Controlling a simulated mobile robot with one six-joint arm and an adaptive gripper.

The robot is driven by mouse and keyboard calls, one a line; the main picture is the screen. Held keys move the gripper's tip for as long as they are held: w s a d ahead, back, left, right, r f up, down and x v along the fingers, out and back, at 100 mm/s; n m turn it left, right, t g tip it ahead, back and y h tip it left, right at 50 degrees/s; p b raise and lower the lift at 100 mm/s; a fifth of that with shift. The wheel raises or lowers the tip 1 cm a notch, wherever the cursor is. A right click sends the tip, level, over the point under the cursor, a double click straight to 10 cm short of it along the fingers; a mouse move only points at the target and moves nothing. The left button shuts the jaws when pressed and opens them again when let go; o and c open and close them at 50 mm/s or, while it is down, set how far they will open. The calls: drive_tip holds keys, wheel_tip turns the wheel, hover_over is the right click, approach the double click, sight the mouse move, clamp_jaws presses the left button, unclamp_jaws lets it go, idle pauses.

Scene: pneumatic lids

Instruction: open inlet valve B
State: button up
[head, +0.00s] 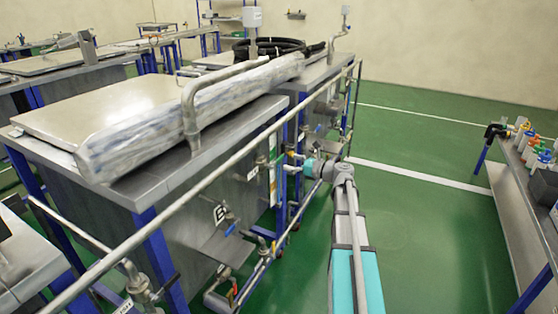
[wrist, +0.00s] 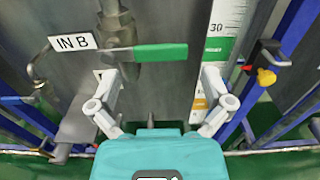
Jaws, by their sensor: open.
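Inlet valve B shows in the wrist view as a metal valve body (wrist: 115,22) on an upright pipe, with a green lever handle (wrist: 160,53). A white "IN B" label (wrist: 73,42) is beside it on the left. The handle lies level in the picture, crosswise to the pipe, pointing right. My gripper (wrist: 159,73) is open and empty, its fingers spread below the handle in the picture. I cannot tell whether either finger touches it. In the head view my teal gripper body (head: 318,168) is by the tank's far end, and the valve is not clearly visible there.
A pale scale strip marked 30 (wrist: 221,35) stands right of the handle. Another valve with a yellow part (wrist: 266,77) is farther right.

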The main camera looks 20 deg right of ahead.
sight(280, 159)
drive_tip(key=shift+x, duration=2.2)
drive_tip(key=c, duration=1)
drive_tip(key=shift+a, duration=0.1)
drive_tip(key=shift+c, duration=0.5)
